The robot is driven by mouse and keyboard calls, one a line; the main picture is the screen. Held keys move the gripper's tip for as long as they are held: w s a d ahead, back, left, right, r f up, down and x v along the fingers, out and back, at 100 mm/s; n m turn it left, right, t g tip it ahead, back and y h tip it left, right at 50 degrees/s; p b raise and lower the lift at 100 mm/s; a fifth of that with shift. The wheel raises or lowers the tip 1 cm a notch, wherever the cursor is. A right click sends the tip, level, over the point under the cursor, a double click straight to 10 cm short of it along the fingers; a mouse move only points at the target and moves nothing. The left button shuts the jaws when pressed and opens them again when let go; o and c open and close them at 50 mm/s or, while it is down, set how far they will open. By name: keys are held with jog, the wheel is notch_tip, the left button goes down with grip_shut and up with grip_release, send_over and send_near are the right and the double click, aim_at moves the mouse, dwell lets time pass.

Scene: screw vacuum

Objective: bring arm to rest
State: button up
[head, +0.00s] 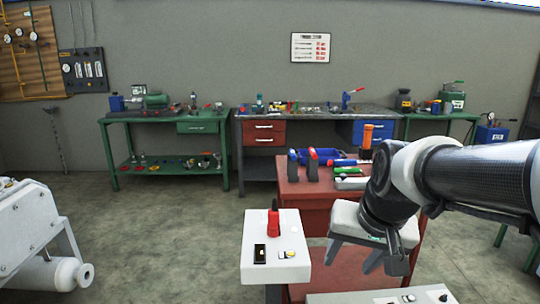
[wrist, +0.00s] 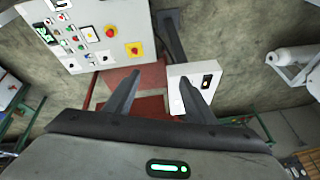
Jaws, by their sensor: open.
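My arm comes in from the right in the head view. My gripper (head: 383,262) hangs from it, pointing down, in front of the red cabinet and to the right of the white stand. In the wrist view my gripper (wrist: 158,95) shows two dark fingers spread apart with nothing between them. The jaws are open and empty. The fingers appear apart from the things below.
A red cabinet (head: 293,189) holds tools. A control panel (wrist: 88,22) is close by. White machinery (head: 28,232) stands at left. Green workbenches (head: 127,120) line the wall, with open floor before them.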

jog(key=s+a+r+n, duration=0.1)
jog(key=s+n, duration=0.1)
jog(key=s, duration=0.9)
notch_tip(320, 180, up, 23)
jog(key=s+p, duration=0.1)
jog(key=p, duration=2.2)
jog(key=shift+r+n+t+h, duration=0.15)
jog(key=shift+n+t+h, duration=0.15)
